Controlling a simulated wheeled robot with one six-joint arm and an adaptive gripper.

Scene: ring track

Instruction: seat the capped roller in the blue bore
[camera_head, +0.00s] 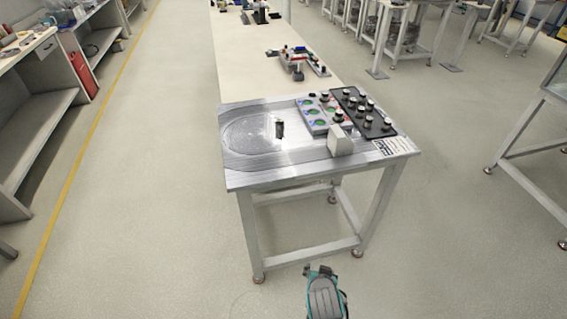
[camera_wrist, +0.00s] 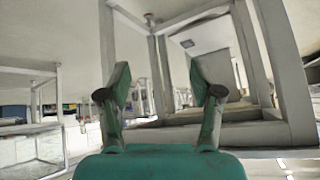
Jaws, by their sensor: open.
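A black tray (camera_head: 383,128) at the right of the metal table top holds several small rollers with dark and pale parts. They are too small to tell which one is the capped roller. A pale plate (camera_head: 320,128) with coloured bores lies left of the tray. Green and red patches show on it, with bluish or purple tints near its left edge; I cannot single out the blue bore. My gripper (camera_wrist: 160,88) is open and empty in the wrist view, facing table legs. In the head view my teal arm end is low in front of the table, apart from everything.
A pale block (camera_head: 340,143) stands in front of the plate. A small dark upright object (camera_head: 279,128) stands at the right side of the oval track (camera_head: 240,145). The metal table (camera_head: 300,175) has open legs. Floor in front is clear.

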